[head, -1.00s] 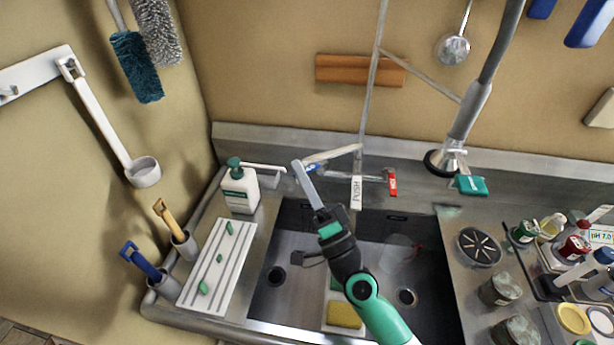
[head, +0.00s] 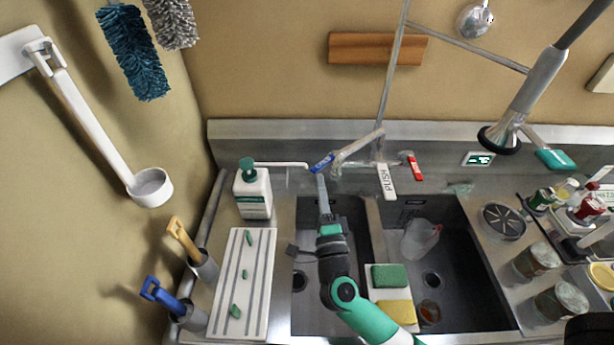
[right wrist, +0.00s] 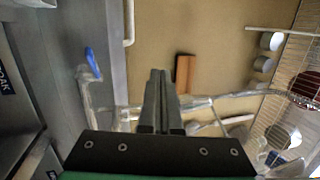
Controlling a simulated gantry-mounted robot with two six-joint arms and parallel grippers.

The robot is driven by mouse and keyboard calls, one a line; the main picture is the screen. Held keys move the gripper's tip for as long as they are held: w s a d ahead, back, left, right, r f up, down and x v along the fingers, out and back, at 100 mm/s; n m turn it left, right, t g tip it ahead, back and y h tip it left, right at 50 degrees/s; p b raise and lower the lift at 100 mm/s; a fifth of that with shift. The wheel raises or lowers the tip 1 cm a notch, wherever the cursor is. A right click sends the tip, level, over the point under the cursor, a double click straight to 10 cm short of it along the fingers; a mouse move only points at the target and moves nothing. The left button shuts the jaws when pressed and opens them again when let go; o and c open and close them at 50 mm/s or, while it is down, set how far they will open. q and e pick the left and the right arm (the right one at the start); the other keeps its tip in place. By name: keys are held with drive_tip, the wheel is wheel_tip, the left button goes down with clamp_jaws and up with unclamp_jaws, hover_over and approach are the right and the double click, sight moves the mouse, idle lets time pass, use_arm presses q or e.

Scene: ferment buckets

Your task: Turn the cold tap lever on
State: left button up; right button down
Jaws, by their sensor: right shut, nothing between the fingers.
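The blue-ended cold tap lever (head: 321,163) is at the left end of the tap above the sink, pointing left and slightly down in the head view. It also shows left of the fingers in the right wrist view (right wrist: 92,62). My right gripper (head: 321,181) is shut and empty, its fingers pointing up toward the wall. In the head view its tips lie just below the blue lever; whether they touch it I cannot tell. In the right wrist view a gap shows between them. The red tap lever (head: 415,168) is farther right. My left gripper is not in view.
A white PUSH lever (head: 387,182) hangs between the tap levers. A soap bottle (head: 252,193) stands left, its spout reaching toward the blue lever. The double sink holds sponges (head: 390,276) and a clear jug (head: 420,239). A spray hose (head: 520,105) hangs at right.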

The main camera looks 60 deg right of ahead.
drive_tip(key=s+d+f+m+g, duration=0.1)
drive_tip(key=s+f+g, duration=0.1)
drive_tip(key=f, duration=0.3)
drive_tip(key=s+d+f+m+g, duration=0.1)
drive_tip(key=s+d+f+g, duration=0.1)
drive_tip(key=f, duration=0.4)
approach(325, 167)
drive_tip(key=s+d, duration=0.1)
drive_tip(key=d, duration=0.3)
drive_tip(key=shift+y, duration=0.5)
drive_tip(key=w, duration=0.1)
drive_tip(key=w+b, duration=0.1)
drive_tip(key=w+d, duration=0.1)
drive_tip(key=w, duration=0.1)
drive_tip(key=shift+r+b, duration=0.35)
drive_tip(key=shift+b, duration=0.05)
